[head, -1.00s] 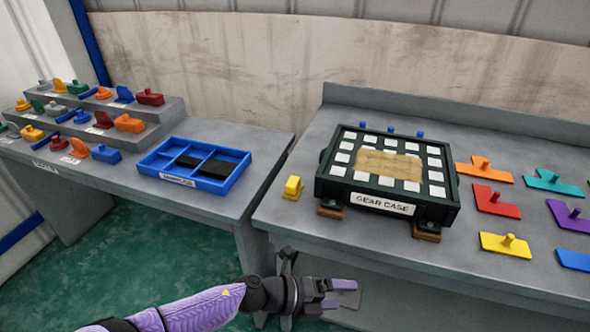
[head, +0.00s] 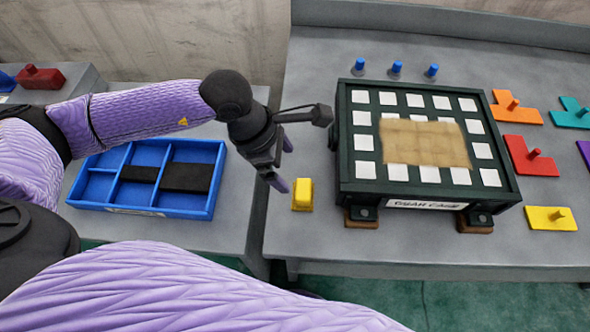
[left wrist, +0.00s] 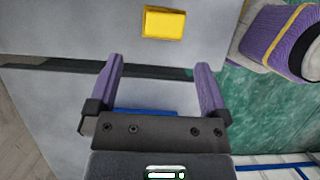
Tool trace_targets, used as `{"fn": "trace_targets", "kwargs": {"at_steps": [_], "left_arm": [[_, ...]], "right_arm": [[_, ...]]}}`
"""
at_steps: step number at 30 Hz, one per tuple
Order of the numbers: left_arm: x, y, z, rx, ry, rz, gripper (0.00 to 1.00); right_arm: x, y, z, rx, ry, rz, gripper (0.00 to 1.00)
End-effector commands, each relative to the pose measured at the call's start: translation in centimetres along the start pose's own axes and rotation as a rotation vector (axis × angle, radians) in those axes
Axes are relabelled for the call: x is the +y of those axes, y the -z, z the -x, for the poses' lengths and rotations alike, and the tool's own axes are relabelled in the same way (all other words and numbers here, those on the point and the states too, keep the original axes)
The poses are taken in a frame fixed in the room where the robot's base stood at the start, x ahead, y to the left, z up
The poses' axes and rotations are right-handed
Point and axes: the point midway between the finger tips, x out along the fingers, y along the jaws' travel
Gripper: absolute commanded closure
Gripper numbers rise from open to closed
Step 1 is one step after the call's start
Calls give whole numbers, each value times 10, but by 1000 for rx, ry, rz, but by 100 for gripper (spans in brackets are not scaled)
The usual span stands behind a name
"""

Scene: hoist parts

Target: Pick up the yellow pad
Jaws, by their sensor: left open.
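A small yellow block (head: 302,195), the likely yellow pad, stands on the grey table just left of the gear case. My left gripper (head: 283,166) is open and empty, just left of the block and above the gap between the tables. In the left wrist view the yellow block (left wrist: 165,22) lies beyond the two open fingertips (left wrist: 159,66), apart from them. A flat yellow piece with a peg (head: 550,218) lies right of the case. My right gripper is not seen.
The dark gear case (head: 350,135), with white squares and a tan patch on top, stands close right of the block. Blue pegs (head: 396,67) stand behind it. A blue divided tray (head: 135,208) is on the left table. Coloured pieces lie at the right.

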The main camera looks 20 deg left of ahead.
Motion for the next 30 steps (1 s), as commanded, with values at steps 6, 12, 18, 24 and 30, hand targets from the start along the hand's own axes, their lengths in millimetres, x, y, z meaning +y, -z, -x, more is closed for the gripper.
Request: {"fn": "trace_targets", "kwargs": {"at_steps": [6,12,18,24,30], "left_arm": [[-1,1,-47,-2,6,4,0],[-3,1,-88,-4,4,4,0],[-3,0,-94,-3,3,4,0],[-3,0,-94,-4,3,5,23],[-3,0,-94,-4,3,5,66]], "right_arm": [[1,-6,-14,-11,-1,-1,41],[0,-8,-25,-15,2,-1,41],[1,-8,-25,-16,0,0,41],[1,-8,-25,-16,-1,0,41],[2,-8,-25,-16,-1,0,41]]}}
